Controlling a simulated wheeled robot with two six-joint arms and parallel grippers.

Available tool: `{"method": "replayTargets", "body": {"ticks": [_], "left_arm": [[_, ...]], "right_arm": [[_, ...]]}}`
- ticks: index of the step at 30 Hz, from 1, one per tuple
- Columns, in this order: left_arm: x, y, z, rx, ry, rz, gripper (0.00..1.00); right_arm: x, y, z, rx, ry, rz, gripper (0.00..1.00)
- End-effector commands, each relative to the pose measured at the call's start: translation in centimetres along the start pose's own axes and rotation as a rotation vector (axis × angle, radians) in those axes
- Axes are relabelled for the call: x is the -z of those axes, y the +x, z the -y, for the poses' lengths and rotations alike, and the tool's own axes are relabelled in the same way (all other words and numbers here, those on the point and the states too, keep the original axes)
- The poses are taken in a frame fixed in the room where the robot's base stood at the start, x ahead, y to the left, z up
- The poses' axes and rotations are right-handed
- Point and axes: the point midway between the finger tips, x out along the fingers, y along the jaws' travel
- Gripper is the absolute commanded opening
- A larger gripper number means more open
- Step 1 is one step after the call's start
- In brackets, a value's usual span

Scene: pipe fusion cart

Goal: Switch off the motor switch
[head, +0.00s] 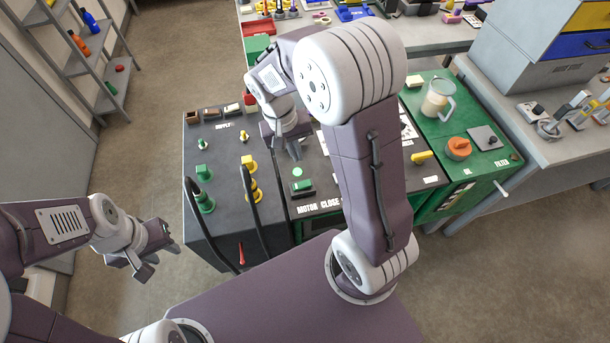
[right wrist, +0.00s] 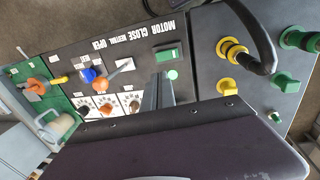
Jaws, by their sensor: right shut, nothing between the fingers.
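The motor switch (head: 302,189) is a green rocker in a dark frame on the black panel, just above the word MOTOR. It also shows in the right wrist view (right wrist: 167,56). A round pale green lamp (head: 297,172) sits beside the switch and looks bright. My right gripper (head: 296,154) is shut and empty over the panel, a little behind the lamp and switch in the head view. In the right wrist view its fingers (right wrist: 157,92) point toward the lamp and switch, apart from the switch. My left gripper (head: 158,262) is open and empty, left of the cart.
The supply panel (head: 224,160) with green and yellow connectors and black cables adjoins on the left. Orange and blue knobs (right wrist: 88,75) and dials lie on the other side of the motor panel. A jug (head: 437,98) stands on the green top at right.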

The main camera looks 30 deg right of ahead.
Motion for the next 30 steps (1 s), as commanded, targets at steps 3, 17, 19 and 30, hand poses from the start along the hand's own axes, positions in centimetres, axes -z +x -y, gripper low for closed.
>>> {"method": "replayTargets", "body": {"ticks": [3,17,19,30], "left_arm": [[0.0,-0.1,0.0,0.000,0.000,0.000,0.36],[-0.1,0.6,0.0,0.000,0.000,0.000,0.36],[-0.1,0.8,0.0,0.000,0.000,0.000,0.36],[-0.1,1.0,0.0,0.000,0.000,0.000,0.36]], "right_arm": [[0.0,0.0,0.0,0.000,0.000,0.000,0.00],[-0.1,8.2,0.0,-0.002,-0.001,0.006,0.00],[-0.1,9.7,0.0,-0.002,-0.001,0.005,0.00],[0.0,13.9,0.0,0.000,0.000,0.000,0.00]]}}
